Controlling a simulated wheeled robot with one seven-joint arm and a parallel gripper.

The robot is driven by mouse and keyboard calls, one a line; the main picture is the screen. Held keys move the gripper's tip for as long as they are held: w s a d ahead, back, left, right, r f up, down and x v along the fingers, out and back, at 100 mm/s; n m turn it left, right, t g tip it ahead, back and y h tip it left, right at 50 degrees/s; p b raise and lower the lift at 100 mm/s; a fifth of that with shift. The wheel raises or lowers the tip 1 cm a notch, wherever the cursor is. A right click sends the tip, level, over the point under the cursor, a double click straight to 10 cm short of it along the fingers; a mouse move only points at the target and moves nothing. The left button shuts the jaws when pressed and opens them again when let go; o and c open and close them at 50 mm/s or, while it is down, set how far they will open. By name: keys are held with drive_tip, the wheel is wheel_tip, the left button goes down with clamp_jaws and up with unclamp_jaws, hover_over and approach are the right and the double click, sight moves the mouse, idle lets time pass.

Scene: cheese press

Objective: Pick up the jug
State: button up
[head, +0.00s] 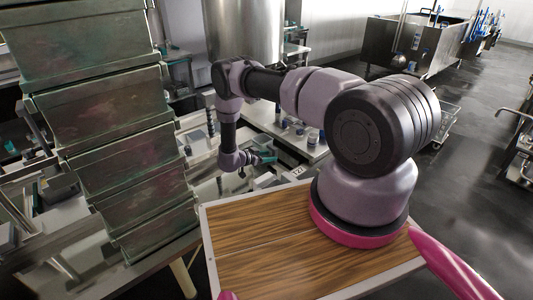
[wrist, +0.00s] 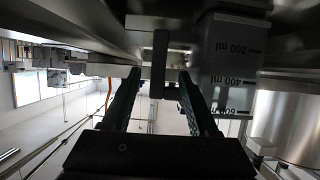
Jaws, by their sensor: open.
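The jug (wrist: 228,75) shows at the right of the wrist view as a grey, translucent container with dark ml markings. Its dark handle (wrist: 160,52) stands off to the left of its body. My gripper (wrist: 160,76) is open. Its two dark green fingers point towards the handle, which shows between the fingertips. I cannot tell whether either finger touches it. In the head view my gripper (head: 262,158) is low over the workbench beyond the wooden top. I cannot make out the jug clearly there.
A stack of worn green metal boxes (head: 110,130) rises on the left of the head view. Small containers (head: 298,133) stand on a white bench behind my gripper. A large steel vat (head: 243,32) is at the back.

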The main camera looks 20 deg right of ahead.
drive_tip(key=x, duration=0.7)
drive_tip(key=shift+d+f, duration=0.15)
drive_tip(key=shift+f, duration=0.25)
clamp_jaws()
drive_tip(key=shift+r, duration=0.1)
idle(0.9)
